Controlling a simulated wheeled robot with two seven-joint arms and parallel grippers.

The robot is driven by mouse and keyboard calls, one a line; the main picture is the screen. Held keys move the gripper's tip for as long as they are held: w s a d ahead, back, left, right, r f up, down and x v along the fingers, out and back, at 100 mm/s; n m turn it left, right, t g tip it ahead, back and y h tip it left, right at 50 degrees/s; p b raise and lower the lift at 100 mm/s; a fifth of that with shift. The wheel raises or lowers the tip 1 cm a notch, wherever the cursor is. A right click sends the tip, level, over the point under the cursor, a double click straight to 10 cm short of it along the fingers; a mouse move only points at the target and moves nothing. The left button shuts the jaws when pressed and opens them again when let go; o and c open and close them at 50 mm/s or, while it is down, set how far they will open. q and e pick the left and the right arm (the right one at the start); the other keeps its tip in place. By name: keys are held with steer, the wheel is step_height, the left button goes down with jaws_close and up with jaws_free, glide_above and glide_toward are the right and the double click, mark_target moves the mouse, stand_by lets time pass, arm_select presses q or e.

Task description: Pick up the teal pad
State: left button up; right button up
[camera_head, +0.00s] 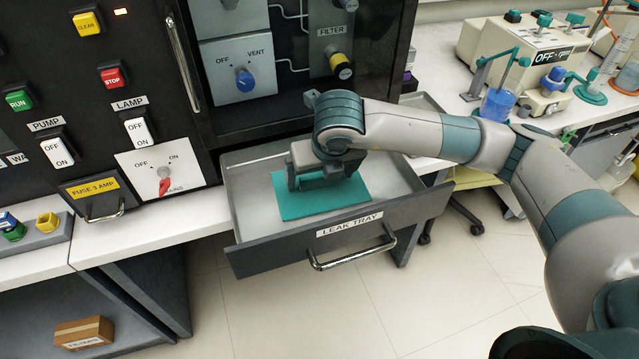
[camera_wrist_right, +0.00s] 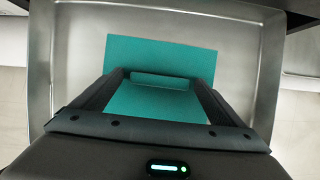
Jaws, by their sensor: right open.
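The teal pad (camera_head: 345,193) is a flat rectangle lying in the open leak tray drawer (camera_head: 393,214). In the right wrist view the pad (camera_wrist_right: 190,58) lies flat on the grey metal tray floor (camera_wrist_right: 85,45). My right gripper (camera_head: 322,187) is over the pad with its fingers pointing down. In the right wrist view its two fingers (camera_wrist_right: 162,80) are spread apart with teal surface between and beyond them. I cannot tell whether the fingertips touch the pad. Part of the pad is hidden under the gripper. My left gripper is not in view.
The drawer's raised walls surround the pad, and its front has a metal handle (camera_head: 352,256). The black control cabinet (camera_head: 135,60) stands behind and left. A white bench (camera_head: 435,115) with lab equipment is at the right. A brown box (camera_head: 84,333) sits on a lower shelf.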

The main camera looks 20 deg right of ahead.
steer(key=c, duration=1.2)
steer(key=shift+o, duration=0.2)
steer(key=shift+r, duration=0.1)
steer(key=shift+r, duration=0.5)
steer(key=r, duration=0.1)
steer(key=r+b, duration=0.1)
steer(key=r, duration=0.1)
steer(key=shift+d+r, duration=0.1)
steer(key=shift+d, duration=0.3)
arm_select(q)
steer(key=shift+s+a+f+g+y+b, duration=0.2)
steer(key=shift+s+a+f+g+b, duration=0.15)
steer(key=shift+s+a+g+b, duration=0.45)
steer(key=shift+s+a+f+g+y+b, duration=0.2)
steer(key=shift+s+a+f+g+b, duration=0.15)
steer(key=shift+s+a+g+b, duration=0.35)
arm_select(e)
steer(key=s+d+r, duration=0.2)
steer(key=d+r, duration=0.4)
steer(key=d, duration=0.4)
steer(key=shift+s+d+r, duration=0.15)
steer(key=shift+d+r, duration=0.2)
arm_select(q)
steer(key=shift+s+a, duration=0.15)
